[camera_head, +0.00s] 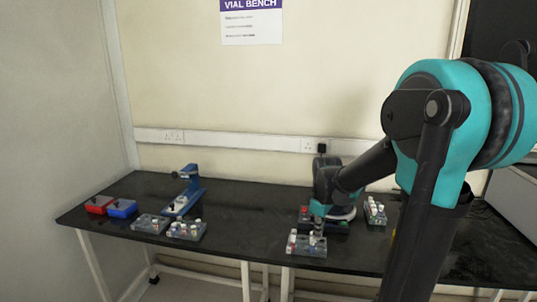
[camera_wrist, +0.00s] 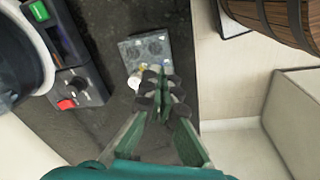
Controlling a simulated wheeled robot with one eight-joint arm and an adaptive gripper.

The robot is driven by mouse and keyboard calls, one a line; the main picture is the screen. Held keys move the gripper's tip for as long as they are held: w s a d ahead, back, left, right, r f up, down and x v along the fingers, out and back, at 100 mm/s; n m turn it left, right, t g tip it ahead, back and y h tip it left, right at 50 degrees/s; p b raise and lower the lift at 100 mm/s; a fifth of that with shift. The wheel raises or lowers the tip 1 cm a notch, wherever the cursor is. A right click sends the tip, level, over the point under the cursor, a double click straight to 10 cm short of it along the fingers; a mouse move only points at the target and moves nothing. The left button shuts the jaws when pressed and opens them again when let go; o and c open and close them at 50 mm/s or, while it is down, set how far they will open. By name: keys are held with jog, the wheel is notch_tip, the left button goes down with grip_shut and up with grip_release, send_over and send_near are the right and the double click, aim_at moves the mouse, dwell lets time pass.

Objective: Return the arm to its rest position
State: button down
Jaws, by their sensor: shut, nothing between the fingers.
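My gripper (camera_head: 318,226) hangs below my bent teal and dark arm, over the right part of the black bench (camera_head: 250,215). It is close to a grey vial rack (camera_head: 306,246) with several white-capped vials. In the wrist view my gripper (camera_wrist: 160,76) has its fingertips together with nothing between them. Beyond the tips lies a grey rack (camera_wrist: 150,46), with a pale-capped vial near the fingers, partly hidden by them. I cannot tell whether the fingertips touch the rack or vial.
A dark device with a red knob (camera_wrist: 68,103) is left of the gripper. Another vial rack (camera_head: 375,215) stands right of my wrist. Far left are red (camera_head: 98,205) and blue (camera_head: 122,208) boxes, a blue instrument (camera_head: 187,193) and two racks. A wooden barrel (camera_wrist: 285,18) shows upper right.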

jog(key=s+d+f+m+t, duration=0.1)
jog(key=s+f+m, duration=0.2)
jog(key=s+m, duration=0.2)
jog(key=s+d+f+m+t, duration=0.1)
jog(key=s+f+m, duration=0.2)
jog(key=s, duration=0.7)
jog(key=m, duration=0.2)
jog(key=shift+s+d+f+m+t, duration=0.2)
jog(key=shift+f+m+t, duration=0.2)
